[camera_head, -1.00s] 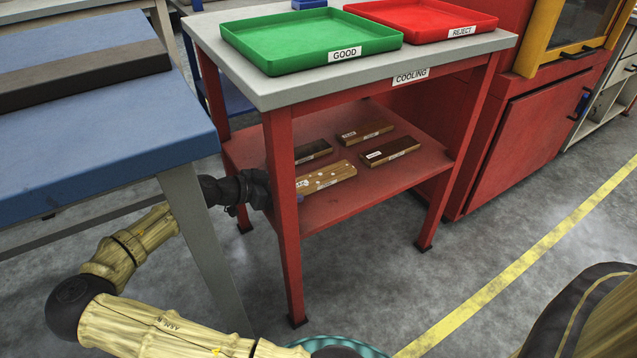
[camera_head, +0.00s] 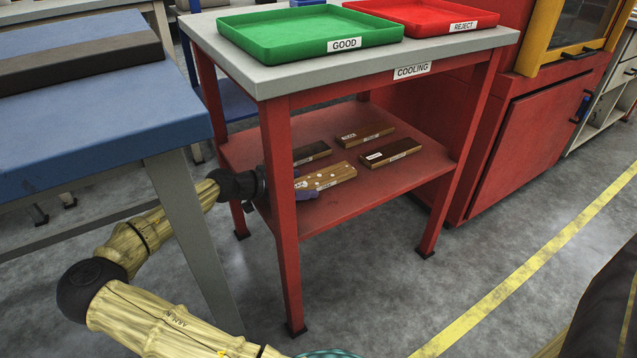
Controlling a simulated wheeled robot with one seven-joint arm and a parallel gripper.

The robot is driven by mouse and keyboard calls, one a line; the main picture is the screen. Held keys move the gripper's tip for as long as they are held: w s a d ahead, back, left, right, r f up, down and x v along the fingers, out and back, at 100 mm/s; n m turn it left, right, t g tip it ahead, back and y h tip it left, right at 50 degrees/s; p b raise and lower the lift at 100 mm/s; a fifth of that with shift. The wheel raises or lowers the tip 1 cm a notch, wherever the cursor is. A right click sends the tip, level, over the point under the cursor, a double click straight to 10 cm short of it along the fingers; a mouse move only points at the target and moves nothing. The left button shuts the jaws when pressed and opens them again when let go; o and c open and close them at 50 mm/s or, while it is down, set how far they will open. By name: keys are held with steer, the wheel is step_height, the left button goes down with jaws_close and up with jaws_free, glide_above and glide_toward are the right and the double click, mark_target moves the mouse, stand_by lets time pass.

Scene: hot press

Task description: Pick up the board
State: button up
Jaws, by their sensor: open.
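Several boards lie on the red lower shelf of the cooling table. A light board with white dots (camera_head: 326,177) lies at the front left. A dark board (camera_head: 311,153) lies behind it, a labelled brown board (camera_head: 364,134) at the back, and a darker labelled board (camera_head: 390,152) at the right. The view does not show which one the task means. My gripper (camera_head: 306,192) reaches past the front left leg. Its bluish fingertips show at the left end of the dotted board. The leg hides most of the gripper, and contact cannot be told.
The cooling table's grey top (camera_head: 270,80) holds a green GOOD tray (camera_head: 300,50) and a red REJECT tray (camera_head: 440,30). Its red front left leg (camera_head: 283,220) stands close to my arm. A blue-topped bench (camera_head: 100,130) is at the left. The shelf's right front is clear.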

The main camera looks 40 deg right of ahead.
steer(key=shift+a, duration=0.1)
steer(key=shift+c, duration=0.7)
steer(key=shift+s+d, duration=0.2)
steer(key=shift+d, duration=0.05)
steer(key=c, duration=1)
